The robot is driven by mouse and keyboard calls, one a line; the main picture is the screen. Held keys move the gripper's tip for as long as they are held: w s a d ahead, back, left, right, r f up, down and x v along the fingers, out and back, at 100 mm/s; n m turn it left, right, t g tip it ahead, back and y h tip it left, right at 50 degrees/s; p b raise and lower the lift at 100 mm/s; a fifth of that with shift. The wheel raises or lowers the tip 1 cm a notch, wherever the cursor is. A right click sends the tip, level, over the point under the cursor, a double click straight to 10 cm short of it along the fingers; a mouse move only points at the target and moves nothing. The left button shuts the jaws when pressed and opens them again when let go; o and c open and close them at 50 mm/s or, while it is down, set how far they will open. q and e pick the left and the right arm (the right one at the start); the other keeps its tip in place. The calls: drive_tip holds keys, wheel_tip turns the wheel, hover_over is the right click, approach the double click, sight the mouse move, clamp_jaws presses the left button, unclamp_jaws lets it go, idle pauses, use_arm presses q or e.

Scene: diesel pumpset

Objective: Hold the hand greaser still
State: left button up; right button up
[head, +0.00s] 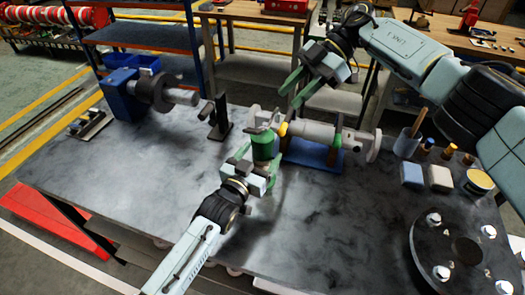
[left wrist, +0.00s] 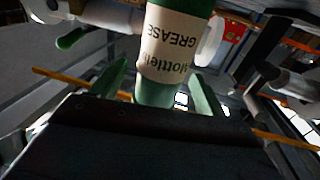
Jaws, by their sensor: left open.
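The hand greaser (head: 264,146) is a green cylinder standing on the dark bench near the shaft assembly. In the left wrist view its green body and cream grease label (left wrist: 172,45) fill the upper middle, with the lettering upside down. My left gripper (head: 258,168) is open at the greaser, with its green fingers (left wrist: 155,90) on either side of the lower body. Whether either finger touches it cannot be told. My right gripper (head: 290,98) hangs above and behind the greaser, its green fingers apart and nothing between them.
A grey shaft assembly (head: 318,133) on a blue stand (head: 312,155) is just right of the greaser. A blue motor (head: 122,98) is at the bench's left. A round flange (head: 455,250), blocks and small tins are at the right. The bench front left is clear.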

use_arm(q)
drive_tip(key=shift+x, duration=1)
drive_tip(key=shift+c, duration=1.2)
clamp_jaws()
